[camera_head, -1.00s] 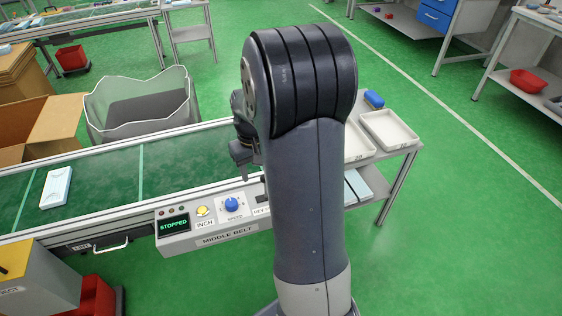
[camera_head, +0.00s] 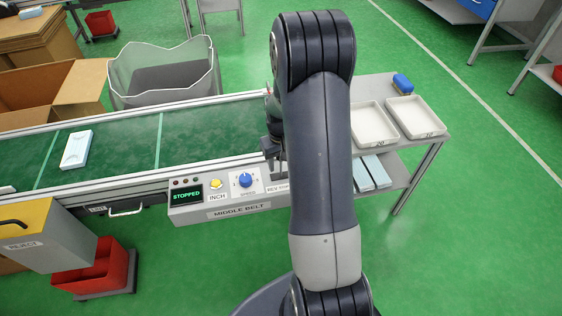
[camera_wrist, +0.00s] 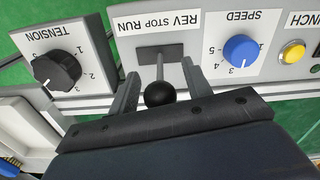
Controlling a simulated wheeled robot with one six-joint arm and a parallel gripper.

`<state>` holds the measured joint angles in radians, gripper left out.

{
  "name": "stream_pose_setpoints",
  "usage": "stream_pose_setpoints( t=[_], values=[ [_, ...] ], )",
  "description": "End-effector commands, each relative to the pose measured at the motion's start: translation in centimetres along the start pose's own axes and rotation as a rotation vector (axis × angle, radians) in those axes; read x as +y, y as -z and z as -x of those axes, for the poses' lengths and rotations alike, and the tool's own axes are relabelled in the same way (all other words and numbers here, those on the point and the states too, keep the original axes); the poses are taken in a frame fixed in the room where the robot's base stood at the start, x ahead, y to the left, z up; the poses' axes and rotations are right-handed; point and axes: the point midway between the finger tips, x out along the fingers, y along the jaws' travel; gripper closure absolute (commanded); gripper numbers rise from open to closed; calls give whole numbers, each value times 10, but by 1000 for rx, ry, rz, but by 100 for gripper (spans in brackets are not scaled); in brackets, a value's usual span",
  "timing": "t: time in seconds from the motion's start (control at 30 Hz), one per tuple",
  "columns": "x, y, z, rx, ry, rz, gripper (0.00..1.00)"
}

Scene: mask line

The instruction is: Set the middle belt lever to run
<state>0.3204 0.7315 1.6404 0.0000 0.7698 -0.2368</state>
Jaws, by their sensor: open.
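The middle belt control panel (camera_head: 215,203) has a display (camera_head: 186,195) reading STOPPED. In the wrist view the panel appears upside down. The belt lever (camera_wrist: 159,93) has a black ball knob and a thin shaft, standing at about the middle of its slot (camera_wrist: 147,53), by the STOP word of the REV STOP RUN label (camera_wrist: 150,22). My gripper (camera_wrist: 160,88) is open, one finger on each side of the lever with gaps showing. In the head view my gripper (camera_head: 275,155) is at the panel's right part, and my arm hides the lever.
A blue speed knob (camera_wrist: 240,50) and yellow inch button (camera_wrist: 292,52) are right of the lever in the wrist view; a black tension knob (camera_wrist: 57,69) is left. The green belt (camera_head: 115,150) carries a pale packet (camera_head: 76,149). White trays (camera_head: 373,125) stand right of my arm.

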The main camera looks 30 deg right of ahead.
Motion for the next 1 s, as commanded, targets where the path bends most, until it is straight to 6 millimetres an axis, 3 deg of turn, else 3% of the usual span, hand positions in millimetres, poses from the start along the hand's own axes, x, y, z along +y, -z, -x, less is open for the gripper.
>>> stream_pose_setpoints(
  t=[0.27,0.83,1.0],
  values=[
    [0,0,-2,0,0,0,53],
    [0,0,-2,0,0,0,98],
    [0,0,-2,0,0,0,100]
  ],
)
